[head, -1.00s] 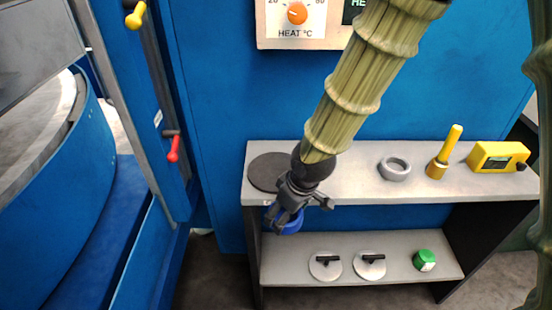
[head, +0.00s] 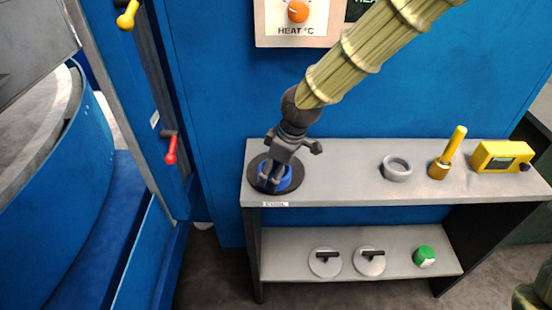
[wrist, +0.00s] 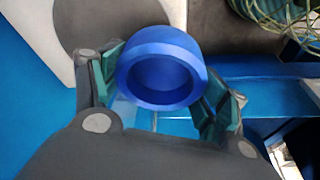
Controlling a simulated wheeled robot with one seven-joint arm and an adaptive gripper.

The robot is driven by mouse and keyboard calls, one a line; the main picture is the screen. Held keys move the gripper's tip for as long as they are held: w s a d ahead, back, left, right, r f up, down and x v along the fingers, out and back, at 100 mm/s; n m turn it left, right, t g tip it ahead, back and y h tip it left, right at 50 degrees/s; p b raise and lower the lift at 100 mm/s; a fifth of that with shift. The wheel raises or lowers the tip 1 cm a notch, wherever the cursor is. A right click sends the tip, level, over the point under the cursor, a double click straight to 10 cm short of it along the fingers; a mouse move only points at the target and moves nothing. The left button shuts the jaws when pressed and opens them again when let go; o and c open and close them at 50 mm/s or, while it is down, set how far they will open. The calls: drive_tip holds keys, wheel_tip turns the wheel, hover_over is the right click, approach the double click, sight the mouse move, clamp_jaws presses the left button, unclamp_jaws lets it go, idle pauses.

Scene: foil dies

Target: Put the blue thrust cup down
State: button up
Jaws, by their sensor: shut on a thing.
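My gripper (head: 270,182) is shut on the blue thrust cup (head: 286,179), a short ring-like cup with a hollow facing the wrist camera. In the wrist view the cup (wrist: 180,48) sits between the two green-padded fingers. In the head view the cup overlaps the dark round pad (head: 254,175) at the left end of the bench top. In the wrist view the pad (wrist: 95,22) lies beyond the cup, to the upper left, and the cup looks raised off it. The gripper hides part of the cup and pad.
The grey bench top (head: 335,175) is clear right of the pad. Further right stand a grey ring (head: 397,172), a yellow-handled tool (head: 448,152) and a yellow meter (head: 500,156). Lidded discs and a green jar (head: 424,256) are on the lower shelf. A blue wall stands behind.

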drive_tip(key=w, duration=0.2)
drive_tip(key=w+p, duration=0.1)
drive_tip(key=w, duration=0.2)
drive_tip(key=w+p, duration=0.1)
drive_tip(key=w, duration=0.1)
drive_tip(key=shift+w+d+f, duration=0.1)
drive_tip(key=shift+w+f, duration=0.05)
drive_tip(key=shift+f, duration=0.1)
drive_tip(key=shift+f+p, duration=0.65)
drive_tip(key=shift+f, duration=1.2)
drive_tip(key=o, duration=1.2)
drive_tip(key=shift+f, duration=0.15)
drive_tip(key=shift+o, duration=0.2)
drive_tip(key=b+v, duration=0.2)
drive_tip(key=v, duration=1)
